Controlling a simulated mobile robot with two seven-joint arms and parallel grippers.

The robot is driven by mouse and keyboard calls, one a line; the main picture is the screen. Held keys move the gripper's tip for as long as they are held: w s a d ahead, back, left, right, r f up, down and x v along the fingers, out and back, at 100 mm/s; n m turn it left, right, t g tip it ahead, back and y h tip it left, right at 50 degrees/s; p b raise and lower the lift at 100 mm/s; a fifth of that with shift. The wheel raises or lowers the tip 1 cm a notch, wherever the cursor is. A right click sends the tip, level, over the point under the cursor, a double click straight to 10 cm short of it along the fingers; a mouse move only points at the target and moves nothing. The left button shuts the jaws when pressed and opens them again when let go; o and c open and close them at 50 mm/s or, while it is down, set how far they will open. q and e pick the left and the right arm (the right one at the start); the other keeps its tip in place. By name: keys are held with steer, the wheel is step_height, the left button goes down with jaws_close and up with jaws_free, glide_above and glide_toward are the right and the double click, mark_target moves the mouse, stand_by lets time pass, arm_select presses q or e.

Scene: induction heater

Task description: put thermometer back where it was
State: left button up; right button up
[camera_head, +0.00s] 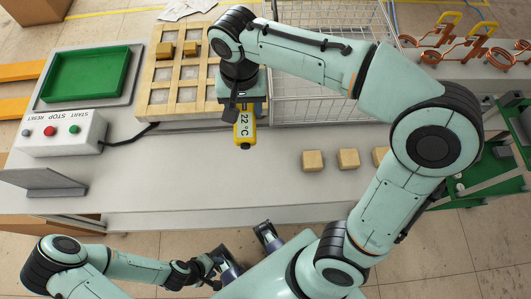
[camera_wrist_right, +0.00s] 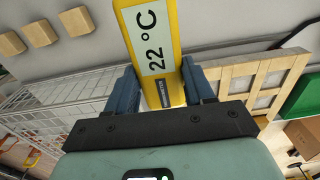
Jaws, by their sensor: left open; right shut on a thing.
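The thermometer (camera_head: 244,130) is yellow, with a light display reading 22 °C. My right gripper (camera_head: 246,104) is shut on it above the grey table, just right of the wooden rack's front corner. In the right wrist view the thermometer (camera_wrist_right: 154,38) sits between the two blue fingers of my right gripper (camera_wrist_right: 160,85), its display facing the camera. My left gripper (camera_head: 249,257) is open and empty in front of the table's near edge. The gap between thermometer and table is hard to judge.
A wooden rack (camera_head: 151,92) holds two blocks. A control box (camera_head: 62,132), green tray (camera_head: 87,74) and bent grey plate (camera_head: 42,181) are at left. A wire basket (camera_head: 318,106) is behind; several wooden blocks (camera_head: 313,161) lie right. The table's front middle is clear.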

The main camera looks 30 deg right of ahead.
steer(key=shift+s+d+r, duration=0.15)
steer(key=shift+s+d, duration=0.2)
steer(key=shift+d, duration=0.05)
steer(key=b, duration=0.3)
glide_above(254, 152)
step_height(254, 152, down, 15)
steer(key=shift+r, duration=0.15)
arm_select(q)
steer(key=shift+w+a+b+x, duration=0.15)
steer(key=shift+b+x, duration=0.15)
steer(key=shift+x, duration=0.65)
steer(key=shift+w+a+b+x, duration=0.1)
steer(key=shift+b+x, duration=0.2)
steer(key=shift+x, duration=0.65)
arm_select(e)
steer(key=shift+w+f, duration=0.1)
steer(key=shift+f, duration=2.45)
arm_select(q)
steer(key=shift+f, duration=0.1)
arm_select(e)
steer(key=shift+f, duration=0.15)
steer(key=o, duration=1.1)
arm_select(q)
steer(key=shift+f, duration=0.1)
arm_select(e)
steer(key=shift+o, duration=0.2)
